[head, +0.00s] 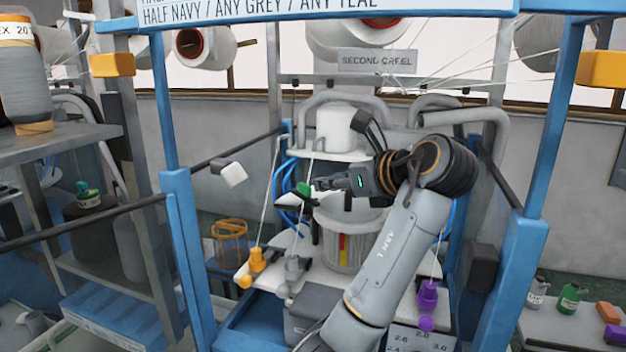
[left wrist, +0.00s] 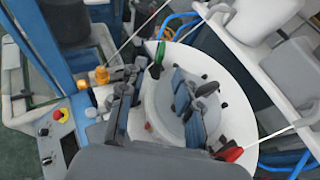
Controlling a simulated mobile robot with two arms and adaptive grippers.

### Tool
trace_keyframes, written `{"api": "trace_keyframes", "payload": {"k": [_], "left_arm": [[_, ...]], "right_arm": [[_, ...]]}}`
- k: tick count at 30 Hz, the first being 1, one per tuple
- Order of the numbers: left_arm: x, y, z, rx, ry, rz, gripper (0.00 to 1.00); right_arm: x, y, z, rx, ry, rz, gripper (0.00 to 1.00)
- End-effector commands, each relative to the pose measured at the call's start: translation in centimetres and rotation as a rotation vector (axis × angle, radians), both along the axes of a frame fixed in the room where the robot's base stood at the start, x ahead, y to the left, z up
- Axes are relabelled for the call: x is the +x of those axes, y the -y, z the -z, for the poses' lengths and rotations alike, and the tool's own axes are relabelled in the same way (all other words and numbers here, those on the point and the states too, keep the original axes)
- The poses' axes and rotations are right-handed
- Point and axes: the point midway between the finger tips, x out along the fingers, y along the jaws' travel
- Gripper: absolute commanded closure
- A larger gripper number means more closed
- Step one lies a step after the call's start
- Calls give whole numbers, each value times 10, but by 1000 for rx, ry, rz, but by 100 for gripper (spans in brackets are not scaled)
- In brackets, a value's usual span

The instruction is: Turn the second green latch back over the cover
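A green latch (head: 304,189) stands at the left edge of the round machine head, just beyond the fingertips of my left gripper (head: 319,186). It also shows in the left wrist view (left wrist: 158,56), standing at the rim of the pale round cover (left wrist: 235,105). My left gripper (left wrist: 157,78) is open there, its dark fingers spread apart with the latch beyond the gap. I cannot tell whether a finger touches the latch. I see only this one green latch; my arm hides part of the machine in the head view. My right gripper is not in view.
A red latch (left wrist: 230,153) sits on the cover's near right rim. A ribbed clear cylinder (head: 345,240) is below. Orange (head: 257,258) and purple (head: 427,296) fittings flank it. Blue frame posts (head: 190,255) stand either side, and taut yarns (head: 274,190) run nearby.

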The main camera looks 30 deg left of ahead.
Motion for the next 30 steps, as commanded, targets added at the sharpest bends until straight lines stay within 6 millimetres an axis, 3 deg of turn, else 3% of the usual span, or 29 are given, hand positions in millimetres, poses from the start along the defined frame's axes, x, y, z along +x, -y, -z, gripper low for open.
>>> {"api": "trace_keyframes", "payload": {"k": [5, 12, 16, 26, 30], "left_arm": [[13, -35, 12, 1, -6, -2, 67], [27, -67, 27, 2, -3, -1, 67], [31, -75, 32, 1, -1, 2, 67], [32, -77, 35, 0, -1, 1, 67], [32, -77, 34, 1, 0, 1, 96]], "right_arm": [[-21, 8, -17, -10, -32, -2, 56], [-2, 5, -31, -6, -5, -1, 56], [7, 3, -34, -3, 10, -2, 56], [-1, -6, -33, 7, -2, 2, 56], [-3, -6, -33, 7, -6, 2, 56]]}}
